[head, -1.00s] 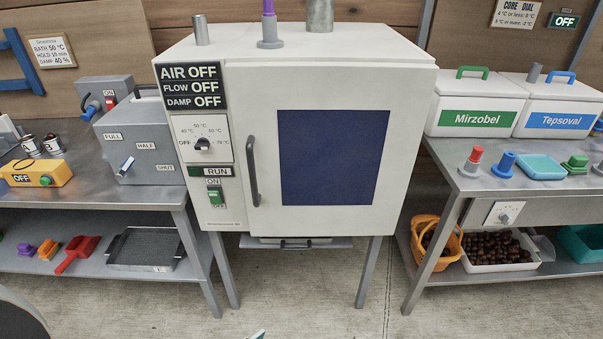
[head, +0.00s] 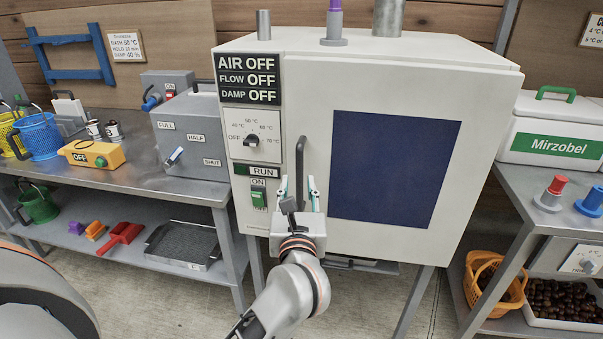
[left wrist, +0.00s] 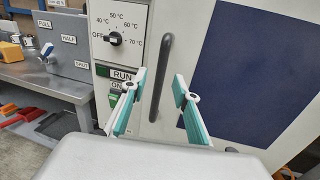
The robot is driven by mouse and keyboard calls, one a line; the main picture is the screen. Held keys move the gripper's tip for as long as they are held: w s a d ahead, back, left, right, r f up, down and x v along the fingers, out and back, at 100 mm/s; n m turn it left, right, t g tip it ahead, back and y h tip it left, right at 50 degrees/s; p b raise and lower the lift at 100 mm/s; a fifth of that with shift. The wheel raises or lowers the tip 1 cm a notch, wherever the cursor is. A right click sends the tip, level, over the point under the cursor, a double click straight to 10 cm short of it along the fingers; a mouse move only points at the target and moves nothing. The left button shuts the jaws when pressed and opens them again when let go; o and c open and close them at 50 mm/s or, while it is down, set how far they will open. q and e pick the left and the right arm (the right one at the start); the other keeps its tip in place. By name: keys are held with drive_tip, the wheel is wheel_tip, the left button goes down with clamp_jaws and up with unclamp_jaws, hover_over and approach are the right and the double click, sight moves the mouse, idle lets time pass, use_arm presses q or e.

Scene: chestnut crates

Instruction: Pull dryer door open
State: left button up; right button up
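The white dryer's door (head: 345,190) has a dark blue window (head: 395,165) and looks shut. Its dark vertical handle (head: 300,165) is near the door's left edge. My left gripper (head: 299,188) is in front of the lower part of the handle. In the left wrist view the two teal fingers (left wrist: 161,92) are apart, with the handle (left wrist: 161,75) showing between them and beyond the tips. I cannot tell whether the handle reaches between the fingers in depth. My right gripper is in neither view.
A control panel with a dial (head: 252,139) and a green RUN switch (head: 259,196) lies left of the handle. A bench with a grey box (head: 190,130) is at the left. A bench with a white Mirzobel crate (head: 555,125) is at the right.

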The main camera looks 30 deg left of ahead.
sight(299, 171)
use_arm(q)
drive_tip(key=x, duration=0.7)
drive_tip(key=shift+w+f, duration=0.25)
drive_tip(key=shift+w, duration=0.2)
clamp_jaws()
